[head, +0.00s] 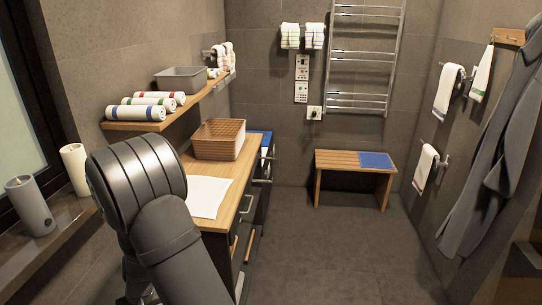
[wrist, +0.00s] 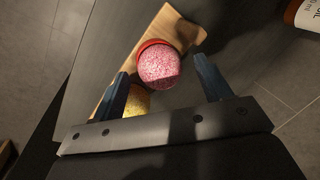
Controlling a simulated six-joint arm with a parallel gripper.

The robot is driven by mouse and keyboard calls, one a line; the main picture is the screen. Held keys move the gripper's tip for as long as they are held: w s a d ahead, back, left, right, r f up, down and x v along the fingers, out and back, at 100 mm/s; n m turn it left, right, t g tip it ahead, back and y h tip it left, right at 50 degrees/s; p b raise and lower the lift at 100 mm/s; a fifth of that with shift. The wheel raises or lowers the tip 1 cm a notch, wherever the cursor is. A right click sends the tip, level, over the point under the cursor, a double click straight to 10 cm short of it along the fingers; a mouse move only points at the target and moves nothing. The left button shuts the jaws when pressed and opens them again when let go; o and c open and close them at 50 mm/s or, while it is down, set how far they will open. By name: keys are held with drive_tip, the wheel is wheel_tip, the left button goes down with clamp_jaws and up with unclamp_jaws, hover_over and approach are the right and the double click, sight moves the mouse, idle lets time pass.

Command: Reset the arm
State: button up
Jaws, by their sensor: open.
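My gripper (wrist: 163,82) is open in the wrist view, with its two dark blue fingers spread apart. A pink speckled ball (wrist: 159,68) with a red rim shows between and just past the fingertips. I cannot tell its depth from them, and I see no finger touching it. A yellow speckled ball (wrist: 137,101) is partly hidden by the left finger and the gripper body. Both are at a wooden tray or board (wrist: 168,28) on a dark surface. In the head view my arm fills the lower left, and my gripper is out of sight.
A bottle (wrist: 308,14) with a white label is at the wrist view's top right. In the head view, the wooden counter (head: 237,179) holds a woven basket (head: 217,141) and a white cloth (head: 209,196). A shelf (head: 190,106) with rolled towels is above. A bench (head: 342,160) stands at the back; floor is clear.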

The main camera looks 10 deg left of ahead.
drive_tip(key=shift+s+a+f, duration=0.1)
drive_tip(key=shift+f, duration=0.5)
drive_tip(key=shift+r, duration=0.1)
drive_tip(key=v, duration=1.8)
drive_tip(key=x, duration=1.8)
drive_tip(key=v, duration=0.2)
drive_tip(key=s+v, duration=0.1)
drive_tip(key=v, duration=0.2)
drive_tip(key=a+v, duration=0.1)
drive_tip(key=v, duration=0.2)
drive_tip(key=shift+s+a+r, duration=0.1)
drive_tip(key=shift+s+r, duration=0.05)
drive_tip(key=shift+s, duration=0.05)
drive_tip(key=shift+s+d+r+n, duration=0.15)
drive_tip(key=shift+d+n, duration=0.1)
drive_tip(key=shift+d, duration=0.35)
drive_tip(key=shift+s+d+f+n, duration=0.15)
drive_tip(key=shift+d+n, duration=0.15)
drive_tip(key=shift+d, duration=0.3)
drive_tip(key=shift+s+d+r+n, duration=0.15)
drive_tip(key=shift+d+n, duration=0.1)
drive_tip(key=shift+d, duration=0.35)
